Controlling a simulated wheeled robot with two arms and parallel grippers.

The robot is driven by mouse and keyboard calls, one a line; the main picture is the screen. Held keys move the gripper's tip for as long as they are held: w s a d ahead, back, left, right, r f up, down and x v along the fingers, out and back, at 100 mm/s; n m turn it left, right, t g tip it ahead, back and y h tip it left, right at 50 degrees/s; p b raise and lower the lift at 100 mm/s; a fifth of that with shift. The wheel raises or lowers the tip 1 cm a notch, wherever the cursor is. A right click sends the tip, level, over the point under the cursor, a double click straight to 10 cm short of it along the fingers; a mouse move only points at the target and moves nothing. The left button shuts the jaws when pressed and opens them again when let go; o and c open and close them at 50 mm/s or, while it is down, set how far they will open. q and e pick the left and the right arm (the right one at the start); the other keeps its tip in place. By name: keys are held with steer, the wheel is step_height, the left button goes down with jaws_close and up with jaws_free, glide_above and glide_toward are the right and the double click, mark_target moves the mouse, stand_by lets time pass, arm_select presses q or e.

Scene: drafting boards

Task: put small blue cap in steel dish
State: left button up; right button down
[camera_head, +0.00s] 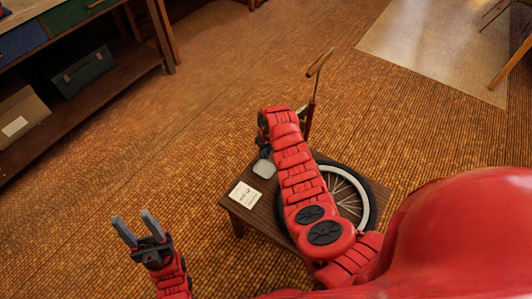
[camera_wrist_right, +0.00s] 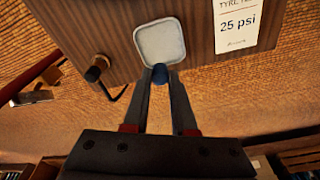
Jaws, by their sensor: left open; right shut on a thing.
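The steel dish (camera_wrist_right: 160,40) is a shallow, pale grey square with rounded corners. It lies on the small wooden table and also shows in the head view (camera_head: 264,168), beside my right arm. My right gripper (camera_wrist_right: 161,78) is shut on the small blue cap (camera_wrist_right: 160,73), held at the fingertips. In the wrist view the cap overlaps the dish's edge nearest the gripper; its height above the dish cannot be told. In the head view the cap cannot be made out. My left gripper (camera_head: 137,230) is open and empty, out over the floor left of the table.
A white card (camera_wrist_right: 238,24) reading "25 psi" lies on the table (camera_head: 236,211) near the dish. A spoked wheel (camera_head: 358,190) lies partly under my right arm in view. A pump-like upright with a wooden handle (camera_head: 320,62) stands behind. A shelf unit (camera_head: 120,82) is at upper left.

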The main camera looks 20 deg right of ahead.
steer(key=shift+f+b, duration=3.1)
steer(key=shift+f, duration=1)
steer(key=c, duration=0.6)
jaws_free()
steer(key=shift+c, duration=0.2)
steer(key=shift+r, duration=0.2)
